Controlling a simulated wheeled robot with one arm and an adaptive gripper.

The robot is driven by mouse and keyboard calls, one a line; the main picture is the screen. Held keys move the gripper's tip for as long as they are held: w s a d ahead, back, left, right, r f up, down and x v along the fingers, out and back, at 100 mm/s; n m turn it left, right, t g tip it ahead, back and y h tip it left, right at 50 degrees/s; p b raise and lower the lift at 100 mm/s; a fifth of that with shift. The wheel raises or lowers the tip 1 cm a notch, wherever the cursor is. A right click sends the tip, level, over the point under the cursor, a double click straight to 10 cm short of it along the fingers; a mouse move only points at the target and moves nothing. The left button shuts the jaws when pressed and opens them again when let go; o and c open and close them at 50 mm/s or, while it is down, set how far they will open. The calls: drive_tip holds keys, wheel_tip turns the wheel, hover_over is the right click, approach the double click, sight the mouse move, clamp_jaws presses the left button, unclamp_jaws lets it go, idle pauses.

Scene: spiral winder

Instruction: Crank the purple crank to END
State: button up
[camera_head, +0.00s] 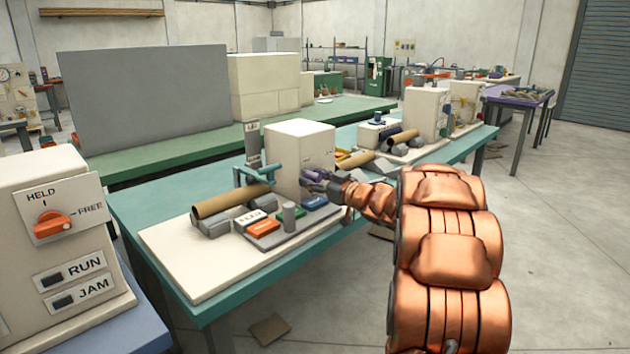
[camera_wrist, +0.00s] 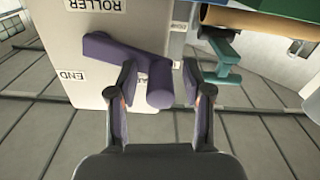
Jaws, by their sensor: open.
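The purple crank (camera_wrist: 118,52) shows in the wrist view on a cream panel, which appears upside down there. Its arm runs from upper left to a round purple handle (camera_wrist: 160,92) at lower right. My gripper (camera_wrist: 160,98) is open, with one finger on each side of the handle; I cannot tell whether either touches it. The END label (camera_wrist: 73,75) is on the panel at the left, apart from the handle. Another label beside the handle is mostly hidden. In the head view the crank (camera_head: 312,175) is small, on the cream housing (camera_head: 300,150), with my gripper (camera_head: 330,180) at it.
In the head view, a cardboard tube (camera_head: 232,200) lies on grey rollers in front of the housing. A teal bracket (camera_head: 252,178) stands over it. A held/free switch box (camera_head: 55,225) stands at left. Open floor lies right.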

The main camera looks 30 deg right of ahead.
drive_tip(key=shift+c, duration=0.2)
clamp_jaws()
idle(0.3)
